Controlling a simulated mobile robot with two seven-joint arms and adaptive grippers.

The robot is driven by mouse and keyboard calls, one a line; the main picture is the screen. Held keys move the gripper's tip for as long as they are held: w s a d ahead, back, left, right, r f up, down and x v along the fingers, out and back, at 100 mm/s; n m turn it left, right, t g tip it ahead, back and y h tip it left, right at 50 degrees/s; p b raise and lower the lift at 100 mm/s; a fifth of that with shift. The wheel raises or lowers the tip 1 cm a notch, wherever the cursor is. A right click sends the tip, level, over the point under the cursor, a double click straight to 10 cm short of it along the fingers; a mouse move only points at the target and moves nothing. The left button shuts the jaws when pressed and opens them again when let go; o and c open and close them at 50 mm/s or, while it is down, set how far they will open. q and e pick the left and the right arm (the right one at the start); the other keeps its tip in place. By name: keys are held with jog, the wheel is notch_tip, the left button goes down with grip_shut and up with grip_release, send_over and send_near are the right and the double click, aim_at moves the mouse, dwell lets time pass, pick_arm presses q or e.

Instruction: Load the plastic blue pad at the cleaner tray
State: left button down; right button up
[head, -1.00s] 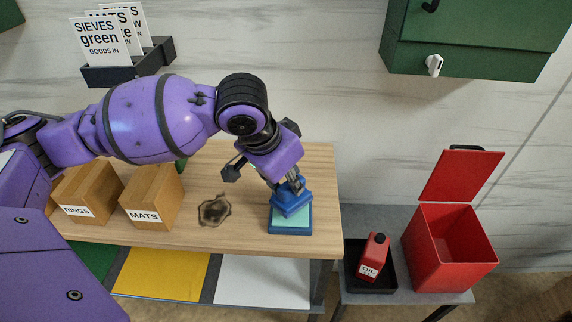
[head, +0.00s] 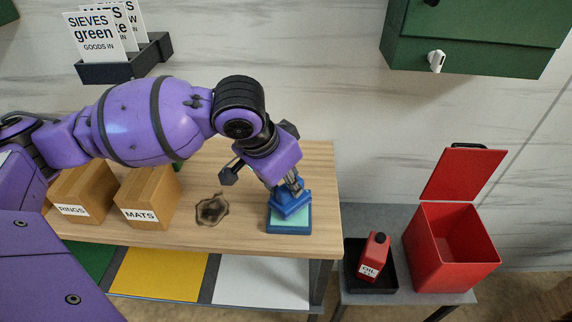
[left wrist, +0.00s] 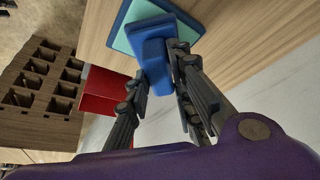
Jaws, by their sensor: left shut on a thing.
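My left gripper (head: 294,188) is shut on a blue plastic pad (head: 290,205), a chunky blue piece that sits tilted between the fingers. The pad also shows in the left wrist view (left wrist: 152,56), between the fingertips (left wrist: 160,68). The cleaner tray (head: 289,231), a blue square base with a light teal top, lies near the table's front right corner. It shows behind the pad in the left wrist view (left wrist: 122,43). The pad is over the tray; I cannot tell whether they touch. My right gripper is not in view.
Boxes marked RINGS (head: 83,192) and MATS (head: 147,198) stand left on the wooden table (head: 230,235). A dark stain (head: 211,209) lies left of the tray. A red oil can (head: 373,257) and red open bin (head: 450,247) stand right on a lower grey surface.

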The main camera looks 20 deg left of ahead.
pick_arm(q)
jog(key=shift+f, duration=0.5)
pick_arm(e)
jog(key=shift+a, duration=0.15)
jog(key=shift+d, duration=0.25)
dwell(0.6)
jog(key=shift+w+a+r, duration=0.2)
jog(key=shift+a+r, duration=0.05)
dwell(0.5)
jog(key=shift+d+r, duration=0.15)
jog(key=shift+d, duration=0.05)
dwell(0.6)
pick_arm(q)
jog(key=shift+f+p, duration=0.1)
jog(key=shift+p, duration=0.25)
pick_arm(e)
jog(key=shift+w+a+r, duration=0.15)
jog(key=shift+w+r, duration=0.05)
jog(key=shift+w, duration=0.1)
pick_arm(q)
jog(key=shift+s, duration=0.1)
dwell(0.8)
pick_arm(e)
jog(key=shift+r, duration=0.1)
